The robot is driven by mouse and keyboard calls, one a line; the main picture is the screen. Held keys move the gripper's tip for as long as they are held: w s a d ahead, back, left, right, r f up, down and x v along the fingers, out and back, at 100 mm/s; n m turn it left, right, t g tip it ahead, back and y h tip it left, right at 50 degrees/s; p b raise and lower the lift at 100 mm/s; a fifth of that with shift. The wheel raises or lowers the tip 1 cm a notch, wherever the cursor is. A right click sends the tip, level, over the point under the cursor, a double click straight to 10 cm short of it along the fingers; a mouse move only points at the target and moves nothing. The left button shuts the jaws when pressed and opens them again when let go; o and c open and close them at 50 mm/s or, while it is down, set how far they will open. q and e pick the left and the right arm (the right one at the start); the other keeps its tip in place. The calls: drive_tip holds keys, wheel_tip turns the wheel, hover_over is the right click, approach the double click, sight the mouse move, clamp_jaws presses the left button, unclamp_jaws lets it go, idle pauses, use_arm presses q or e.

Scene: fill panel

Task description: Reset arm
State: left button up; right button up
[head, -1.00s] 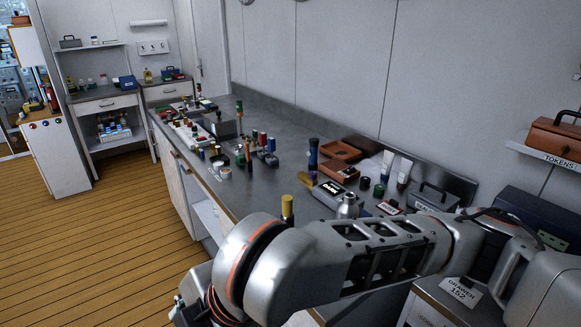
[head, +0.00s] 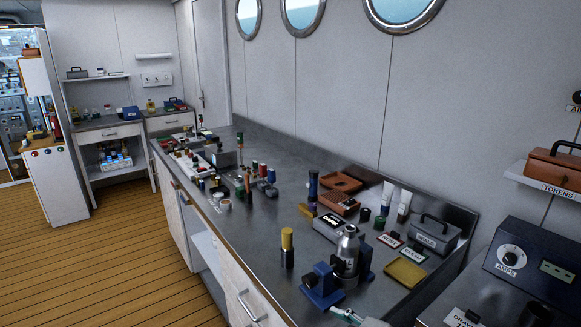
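Neither of my grippers shows clearly in the head view, and no arm crosses the picture now. A small pale piece (head: 345,315) shows at the bottom edge, cut off by the frame; I cannot tell what it is. The grey counter (head: 245,225) is seen along its length. On its near part stand a blue stand with a silver bottle-like body (head: 347,252) and a black cylinder with a yellow top (head: 287,248).
A yellow pad (head: 405,272), a grey case (head: 433,235) and a box labelled DARK (head: 331,227) lie at the near right. Many small bottles and parts crowd the counter's far end. A blue meter box (head: 535,262) stands at the right. Wooden floor (head: 110,260) is clear at left.

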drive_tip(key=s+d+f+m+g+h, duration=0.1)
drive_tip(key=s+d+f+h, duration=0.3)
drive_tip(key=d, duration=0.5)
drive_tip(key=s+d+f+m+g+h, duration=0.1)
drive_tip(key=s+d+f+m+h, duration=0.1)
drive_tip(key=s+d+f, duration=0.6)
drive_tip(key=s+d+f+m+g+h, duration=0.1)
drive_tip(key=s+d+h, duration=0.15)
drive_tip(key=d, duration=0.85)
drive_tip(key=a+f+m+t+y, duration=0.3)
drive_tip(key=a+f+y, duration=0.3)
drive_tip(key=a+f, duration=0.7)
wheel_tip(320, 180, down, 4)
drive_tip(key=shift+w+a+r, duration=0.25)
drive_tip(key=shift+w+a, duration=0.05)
